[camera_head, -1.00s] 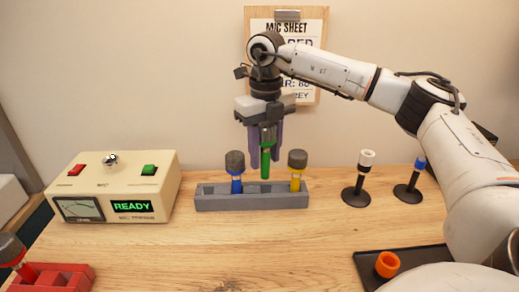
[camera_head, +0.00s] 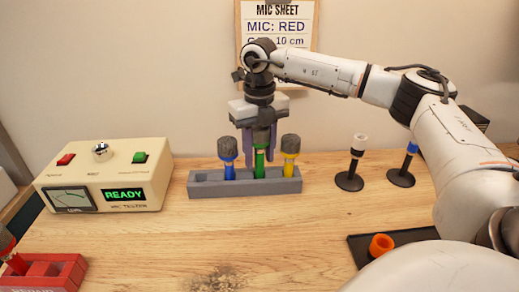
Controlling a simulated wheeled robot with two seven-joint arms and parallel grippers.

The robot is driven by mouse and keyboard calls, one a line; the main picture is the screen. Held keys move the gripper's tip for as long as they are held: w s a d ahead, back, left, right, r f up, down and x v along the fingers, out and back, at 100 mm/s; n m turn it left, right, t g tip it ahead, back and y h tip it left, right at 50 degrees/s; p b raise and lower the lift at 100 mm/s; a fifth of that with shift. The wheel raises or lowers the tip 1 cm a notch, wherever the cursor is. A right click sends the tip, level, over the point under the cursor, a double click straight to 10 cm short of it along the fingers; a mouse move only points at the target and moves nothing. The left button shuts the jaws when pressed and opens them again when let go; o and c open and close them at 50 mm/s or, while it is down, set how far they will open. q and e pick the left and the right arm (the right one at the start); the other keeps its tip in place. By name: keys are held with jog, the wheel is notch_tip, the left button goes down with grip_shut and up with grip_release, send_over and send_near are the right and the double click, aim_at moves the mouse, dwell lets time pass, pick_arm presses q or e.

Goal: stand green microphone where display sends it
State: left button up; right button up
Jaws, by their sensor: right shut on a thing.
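The green microphone (camera_head: 260,166) is upright at the grey rack (camera_head: 215,190), between the blue microphone (camera_head: 228,160) and the yellow microphone (camera_head: 290,157). Its lower end looks level with theirs, in a rack slot. My right gripper (camera_head: 260,160) points down from above and is shut on it, hiding its head. The tester (camera_head: 110,185) on the left has a display (camera_head: 124,194) reading READY. My left gripper is not in view.
A red holder (camera_head: 50,275) with a red microphone (camera_head: 8,250) is at front left. Stands with a white top (camera_head: 357,155) and a blue top (camera_head: 407,160) are at right. An orange ring (camera_head: 381,245) sits on a black tray (camera_head: 357,244). The wall sheet (camera_head: 280,35) reads MIC: RED.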

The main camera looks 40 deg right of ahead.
aim_at(259, 126)
jog(key=shift+f+b, duration=0.7)
jog(key=shift+f, duration=0.75)
jog(key=o, duration=1.5)
jog(key=shift+c, duration=0.2)
notch_tip(259, 126, up, 10)
jog(key=shift+r, duration=0.2)
